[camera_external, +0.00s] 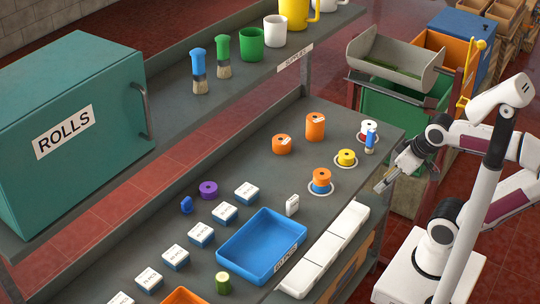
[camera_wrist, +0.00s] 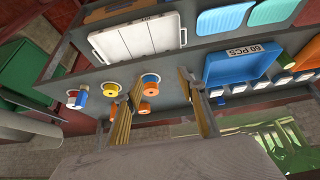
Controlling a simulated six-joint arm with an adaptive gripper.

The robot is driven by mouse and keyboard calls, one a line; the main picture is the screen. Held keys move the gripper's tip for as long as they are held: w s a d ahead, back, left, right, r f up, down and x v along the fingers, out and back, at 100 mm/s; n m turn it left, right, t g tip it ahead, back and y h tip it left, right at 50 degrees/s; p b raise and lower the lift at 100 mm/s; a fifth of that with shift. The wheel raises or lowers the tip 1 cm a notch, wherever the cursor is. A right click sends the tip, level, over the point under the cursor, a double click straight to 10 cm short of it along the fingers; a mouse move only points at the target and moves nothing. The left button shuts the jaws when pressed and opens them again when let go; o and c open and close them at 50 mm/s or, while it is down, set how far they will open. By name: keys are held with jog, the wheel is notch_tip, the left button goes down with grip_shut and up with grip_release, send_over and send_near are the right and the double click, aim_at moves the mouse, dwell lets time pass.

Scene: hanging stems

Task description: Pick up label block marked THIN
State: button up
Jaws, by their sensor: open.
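Several label blocks, white on top and blue below, stand in a slanted row on the grey bench in the external view, from the far block (camera_external: 247,190) through a middle block (camera_external: 201,234) to a near block (camera_external: 148,279). Their print is too small to read, so I cannot tell which is marked THIN. A small white block (camera_external: 292,205) stands apart beside the blue tray. My gripper (camera_external: 383,184) is open and empty by the bench's right edge, away from the row. The wrist view shows its spread fingers (camera_wrist: 160,86) and part of the row (camera_wrist: 239,88).
The blue tray (camera_external: 238,266) lies right of the row. Orange cylinders (camera_external: 315,126), a yellow roll (camera_external: 346,157), and an orange-and-blue stack (camera_external: 320,181) stand at the back right. A teal ROLLS cabinet (camera_external: 75,130) stands left.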

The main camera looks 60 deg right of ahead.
jog(key=w+d+r+n+t+h, duration=0.15)
jog(key=w+d, duration=0.35)
jog(key=w, duration=0.5)
jog(key=w+d+r+n+t+h, duration=0.1)
jog(key=w+d+r+t+h, duration=0.15)
jog(key=w+d, duration=0.55)
jog(key=w+a+f+n+t+y, duration=0.2)
jog(key=w+a+n+y, duration=0.2)
jog(key=w, duration=0.8)
jog(key=a+f+n+g+y, duration=0.2)
jog(key=a+f+n+y, duration=0.3)
jog(key=a+f+y, duration=0.4)
jog(key=shift+s+a+f+n+g+y, duration=0.2)
jog(key=shift+s+f+g+y, duration=0.5)
jog(key=shift+s, duration=0.4)
jog(key=shift+s+a+f+n+g+y, duration=0.3)
jog(key=shift+s+f+g, duration=0.2)
jog(key=shift+s+f, duration=0.45)
jog(key=shift+s+a+f+n+g+y, duration=0.15)
jog(key=shift+s+f+g+y, duration=0.45)
jog(key=shift+s, duration=0.65)
